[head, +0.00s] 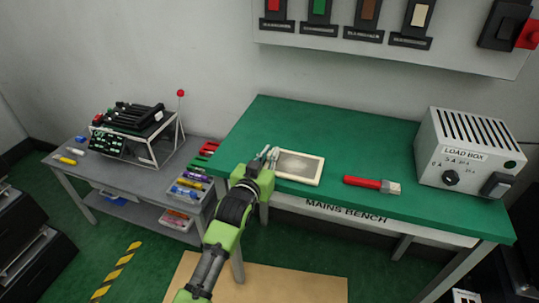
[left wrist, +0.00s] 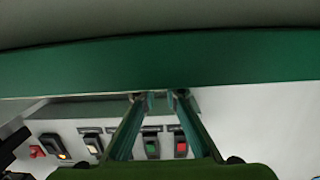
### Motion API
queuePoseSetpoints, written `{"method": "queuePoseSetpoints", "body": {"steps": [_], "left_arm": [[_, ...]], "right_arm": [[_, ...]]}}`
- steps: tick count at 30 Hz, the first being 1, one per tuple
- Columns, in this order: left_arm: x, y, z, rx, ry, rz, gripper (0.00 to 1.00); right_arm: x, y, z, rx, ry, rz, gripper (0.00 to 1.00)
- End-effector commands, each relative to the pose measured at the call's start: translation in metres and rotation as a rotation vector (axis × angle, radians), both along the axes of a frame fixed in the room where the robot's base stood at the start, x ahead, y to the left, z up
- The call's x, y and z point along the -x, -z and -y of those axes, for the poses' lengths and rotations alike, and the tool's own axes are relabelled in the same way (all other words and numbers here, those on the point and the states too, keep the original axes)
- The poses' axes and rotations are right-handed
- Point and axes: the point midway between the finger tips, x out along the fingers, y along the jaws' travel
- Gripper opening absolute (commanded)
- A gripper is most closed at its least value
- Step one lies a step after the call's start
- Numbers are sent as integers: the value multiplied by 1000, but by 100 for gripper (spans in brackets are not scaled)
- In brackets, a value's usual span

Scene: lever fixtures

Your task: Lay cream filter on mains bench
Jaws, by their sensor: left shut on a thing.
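The cream filter (head: 318,167) is a flat panel with a cream frame and a grey middle. It lies roughly level over the front left part of the green-topped mains bench (head: 345,130). My left gripper (head: 271,156) is shut on the filter's left edge. I cannot tell whether the filter touches the bench top or is slightly above it. In the left wrist view the fingertips (left wrist: 160,97) are close together, with a green band beyond them; the filter is not clear there. My right gripper is not in view.
A red-handled tool (head: 370,184) lies right of the filter. A load box (head: 468,150) stands at the bench's right end. A grey side table (head: 85,172) with a rack and bins is at the left. The bench's back middle is clear. Wall switches hang above.

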Motion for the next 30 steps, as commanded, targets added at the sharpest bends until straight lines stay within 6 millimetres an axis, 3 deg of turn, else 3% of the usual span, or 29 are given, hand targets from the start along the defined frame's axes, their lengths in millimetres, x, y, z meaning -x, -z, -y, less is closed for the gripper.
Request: {"method": "queuePoseSetpoints", "body": {"steps": [2, 3, 5, 19, 30], "left_arm": [[0, 3, 0, 0, 0, 0, 0], [0, 4, 0, 0, 0, -1, 12], [0, 3, 0, 0, 0, -1, 27], [4, 0, -2, 0, -1, -1, 27], [58, -9, -20, 0, -1, -1, 27]], "right_arm": [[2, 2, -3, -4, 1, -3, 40], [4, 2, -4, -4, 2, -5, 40], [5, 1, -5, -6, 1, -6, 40], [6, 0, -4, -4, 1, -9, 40], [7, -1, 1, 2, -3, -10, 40]]}}
